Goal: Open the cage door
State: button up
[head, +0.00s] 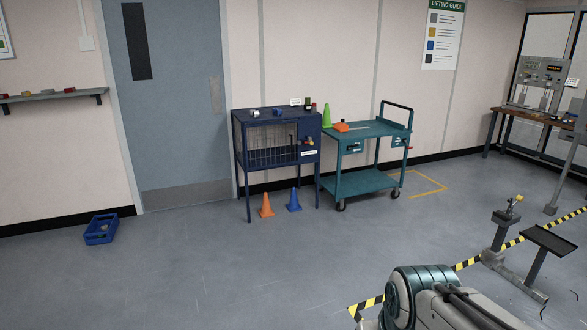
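A dark blue cage cabinet (238,165) on legs stands against the back wall, left of centre. Its front has a barred panel (272,157) that looks like the cage door and appears shut. A small dark upright part, perhaps a handle, shows near the panel's right side. A solid blue section with a white label (308,153) and a small red part is at the cabinet's right. My arm shows at the bottom right, far from the cabinet. My gripper is not in view.
A teal cart (362,183) stands close to the cabinet's right. A blue bin (101,229) lies left. A metal stand (537,262) is at right. The middle floor is clear.

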aim_at(299, 142)
jog(key=z, duration=0.1)
jog(key=i, duration=3.4)
jog(key=u, duration=0.15)
jog(key=i, duration=1.55)
jog(key=u, duration=0.15)
